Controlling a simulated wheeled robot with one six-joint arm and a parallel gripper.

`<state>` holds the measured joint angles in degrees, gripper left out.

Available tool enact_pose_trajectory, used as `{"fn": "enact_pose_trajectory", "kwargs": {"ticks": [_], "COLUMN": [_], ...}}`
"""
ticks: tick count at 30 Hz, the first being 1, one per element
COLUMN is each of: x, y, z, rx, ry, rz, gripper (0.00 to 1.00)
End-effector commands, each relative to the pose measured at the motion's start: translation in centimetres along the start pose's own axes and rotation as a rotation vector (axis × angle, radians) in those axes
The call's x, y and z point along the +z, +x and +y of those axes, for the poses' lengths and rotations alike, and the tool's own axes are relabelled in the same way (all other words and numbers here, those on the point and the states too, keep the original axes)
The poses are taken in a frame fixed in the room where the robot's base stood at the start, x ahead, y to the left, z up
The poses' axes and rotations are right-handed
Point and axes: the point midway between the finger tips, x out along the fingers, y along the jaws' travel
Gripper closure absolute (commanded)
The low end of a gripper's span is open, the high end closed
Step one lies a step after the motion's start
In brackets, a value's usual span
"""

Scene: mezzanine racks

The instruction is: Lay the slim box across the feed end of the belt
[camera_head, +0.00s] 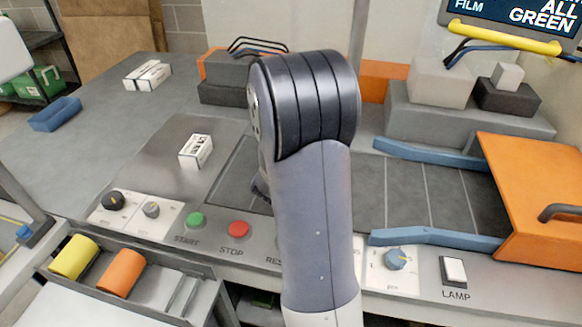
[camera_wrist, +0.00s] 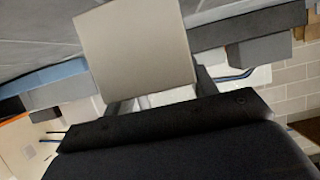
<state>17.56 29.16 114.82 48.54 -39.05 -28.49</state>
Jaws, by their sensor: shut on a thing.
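A plain pale box (camera_wrist: 138,50), which I take to be the slim box, is held in my gripper (camera_wrist: 160,88) in the wrist view. The fingers show on either side of its lower edge, and its flat face fills the upper middle. In the head view my arm hides the gripper and the held box. The dark grey belt (camera_head: 405,192) runs behind my arm, with its feed end (camera_head: 238,172) showing left of the arm. In the wrist view a grey lined surface, apparently the belt (camera_wrist: 40,28), lies beyond the box.
Blue guide rails (camera_head: 430,237) flank the belt, and an orange hood (camera_head: 535,195) covers its right end. A small white printed carton (camera_head: 196,150) lies left of the belt; white cartons (camera_head: 148,75) lie farther back. Grey blocks (camera_head: 440,82) stand behind. Control knobs (camera_head: 112,201) line the front.

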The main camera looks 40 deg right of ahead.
Motion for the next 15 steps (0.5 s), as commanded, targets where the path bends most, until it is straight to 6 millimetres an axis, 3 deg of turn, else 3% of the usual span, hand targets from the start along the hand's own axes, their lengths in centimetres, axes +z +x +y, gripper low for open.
{"fn": "enact_pose_trajectory", "kwargs": {"ticks": [6,15], "x": [2.6,2.8], "y": [1.1,1.2], "z": [0.0,0.0], "rx": [0.001,0.000], "ry": [-0.002,0.001], "rz": [0.000,0.002], "gripper": [0.82,0.82]}}
